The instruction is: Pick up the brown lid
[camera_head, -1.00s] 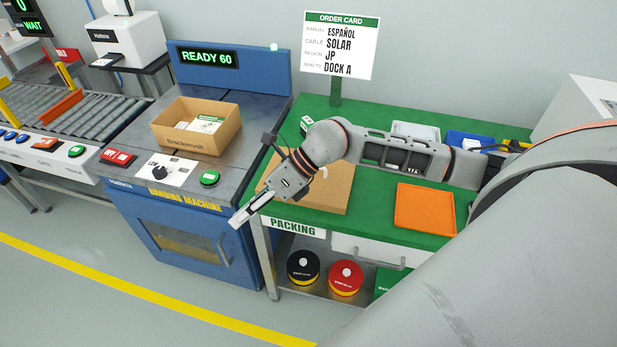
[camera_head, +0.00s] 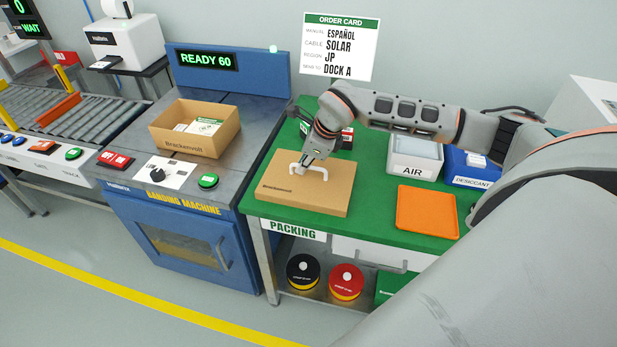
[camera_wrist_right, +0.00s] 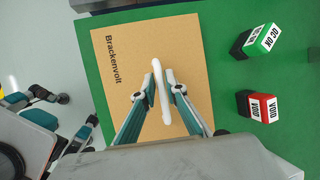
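The brown lid (camera_head: 325,190) lies flat on the green packing table, marked "Brackenvolt". It fills the middle of the right wrist view (camera_wrist_right: 130,110). A white handle (camera_head: 298,168) stands up from its top; it also shows in the right wrist view (camera_wrist_right: 162,90). My right gripper (camera_wrist_right: 165,82) is over the lid, its two fingers on either side of the handle. Narrow gaps show beside the handle, so it looks open around it. My left gripper is outside the head view; dark parts of my own body at the lower left of the right wrist view may belong to it.
An open Brackenvolt box (camera_head: 196,130) with items inside stands on the banding machine to the left. On the table are an orange tray (camera_head: 427,208), an AIR bin (camera_head: 414,168), a blue DESICCANT bin (camera_head: 468,180) and two small blocks, green (camera_wrist_right: 262,40) and red (camera_wrist_right: 262,107).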

